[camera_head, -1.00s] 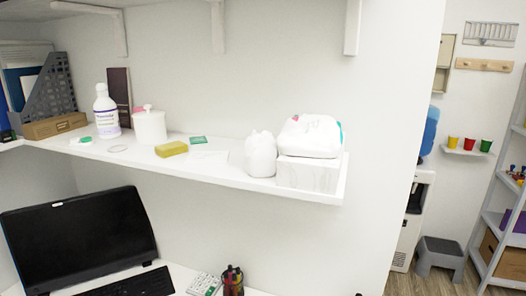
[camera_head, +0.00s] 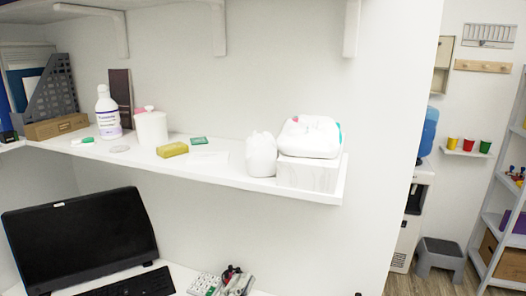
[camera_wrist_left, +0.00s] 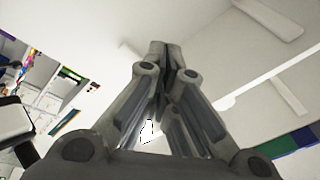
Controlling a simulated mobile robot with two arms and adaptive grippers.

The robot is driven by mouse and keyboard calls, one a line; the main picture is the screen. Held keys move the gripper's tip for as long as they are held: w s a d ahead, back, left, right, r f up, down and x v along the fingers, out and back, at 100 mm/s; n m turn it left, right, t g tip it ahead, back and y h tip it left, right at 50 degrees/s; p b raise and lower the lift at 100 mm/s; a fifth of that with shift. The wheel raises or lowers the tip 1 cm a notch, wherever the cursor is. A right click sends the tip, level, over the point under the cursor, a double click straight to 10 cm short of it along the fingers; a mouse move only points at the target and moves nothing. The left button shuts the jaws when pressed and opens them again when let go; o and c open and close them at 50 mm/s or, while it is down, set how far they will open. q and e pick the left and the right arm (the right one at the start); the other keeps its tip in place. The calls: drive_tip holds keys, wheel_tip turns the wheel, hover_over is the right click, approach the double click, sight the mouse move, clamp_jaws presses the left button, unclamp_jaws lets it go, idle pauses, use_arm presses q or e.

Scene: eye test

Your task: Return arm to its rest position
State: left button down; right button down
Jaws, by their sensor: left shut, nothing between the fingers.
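Most of the arm is below the head view. My right gripper is not in view.
Above the gripper is a white shelf (camera_head: 220,182) with a bottle (camera_head: 108,114), a white canister (camera_head: 151,129), a yellow sponge (camera_head: 173,150) and white packages. A laptop (camera_head: 80,240) stands on the desk at left. A calculator (camera_head: 203,284) lies beside the gripper.

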use_arm(q)
drive_tip(key=s+a+f+n+g+y, duration=0.3)
drive_tip(key=a+f+n+y, duration=0.15)
drive_tip(key=a+f, duration=0.2)
drive_tip(key=s+a+f+n+g+y, duration=0.3)
drive_tip(key=a+f+n+y, duration=0.1)
drive_tip(key=a+f+n, duration=0.25)
drive_tip(key=s+a+f+n+g, duration=0.1)
drive_tip(key=s+f+g, duration=0.2)
drive_tip(key=s, duration=0.4)
drive_tip(key=s+a+f+g+h, duration=0.1)
drive_tip(key=s+f+g, duration=0.2)
drive_tip(key=s, duration=0.4)
drive_tip(key=s+a+f+n+g, duration=0.1)
drive_tip(key=s+f+g, duration=0.3)
drive_tip(key=s, duration=0.3)
wheel_tip(320, 180, down, 27)
drive_tip(key=b, duration=0.3)
drive_tip(key=s+a+f+g+b, duration=0.2)
drive_tip(key=s+f, duration=1.5)
drive_tip(key=f, duration=0.2)
drive_tip(key=shift+s+a+f, duration=0.15)
drive_tip(key=shift+s+a, duration=0.15)
drive_tip(key=shift+s, duration=0.1)
